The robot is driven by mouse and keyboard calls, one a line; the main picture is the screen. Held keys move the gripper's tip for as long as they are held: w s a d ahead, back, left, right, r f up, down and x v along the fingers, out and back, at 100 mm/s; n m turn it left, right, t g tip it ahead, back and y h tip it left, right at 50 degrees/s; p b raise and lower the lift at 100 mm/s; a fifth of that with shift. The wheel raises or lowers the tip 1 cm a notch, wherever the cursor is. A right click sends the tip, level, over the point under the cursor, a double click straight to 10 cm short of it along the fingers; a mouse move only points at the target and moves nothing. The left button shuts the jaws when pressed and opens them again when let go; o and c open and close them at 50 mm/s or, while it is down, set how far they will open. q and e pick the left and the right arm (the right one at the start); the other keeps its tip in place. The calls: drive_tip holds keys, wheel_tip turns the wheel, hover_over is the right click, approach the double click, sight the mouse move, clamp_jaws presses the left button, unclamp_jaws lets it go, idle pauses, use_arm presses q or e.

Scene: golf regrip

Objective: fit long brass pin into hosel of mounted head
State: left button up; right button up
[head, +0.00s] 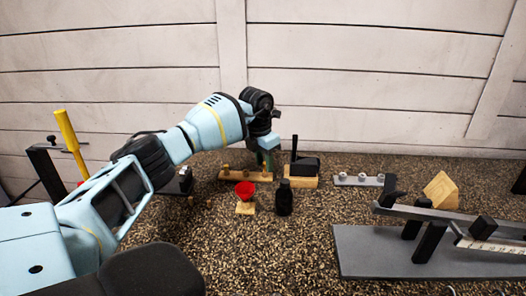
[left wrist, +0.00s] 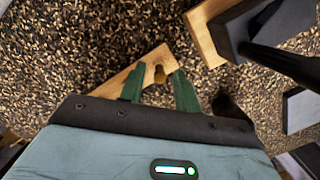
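A wooden rack (head: 232,176) stands at the middle back with short brass pins (head: 225,168) on it. My left gripper (head: 265,158) points down over the rack's right end. In the left wrist view, its green fingers (left wrist: 159,80) are apart, with a brass pin (left wrist: 159,73) between their tips and gaps on both sides. The pin's full length is hidden. To the right, a black head (head: 306,164) with an upright black post sits on a wooden base (head: 300,182); it also shows in the left wrist view (left wrist: 265,28). The hosel opening cannot be made out. My right gripper is out of view.
A red funnel (head: 245,189) on a small wooden block and a black bottle (head: 284,198) stand in front of the rack. A grey rack with silver pieces (head: 359,180) lies right. A grey bench with a ruler (head: 430,250) fills the right front. The middle front floor is clear.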

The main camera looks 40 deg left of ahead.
use_arm(q)
drive_tip(key=shift+f, duration=0.55)
drive_tip(key=shift+w+f, duration=0.1)
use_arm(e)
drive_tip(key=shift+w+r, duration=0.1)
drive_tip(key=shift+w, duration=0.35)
use_arm(q)
clamp_jaws()
drive_tip(key=c, duration=0.6)
unclamp_jaws()
clamp_jaws()
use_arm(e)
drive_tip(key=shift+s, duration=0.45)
use_arm(q)
drive_tip(key=shift+r, duration=0.4)
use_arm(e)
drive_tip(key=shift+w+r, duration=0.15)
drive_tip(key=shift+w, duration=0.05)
use_arm(q)
drive_tip(key=shift+r+p, duration=0.4)
drive_tip(key=shift+r, duration=0.35)
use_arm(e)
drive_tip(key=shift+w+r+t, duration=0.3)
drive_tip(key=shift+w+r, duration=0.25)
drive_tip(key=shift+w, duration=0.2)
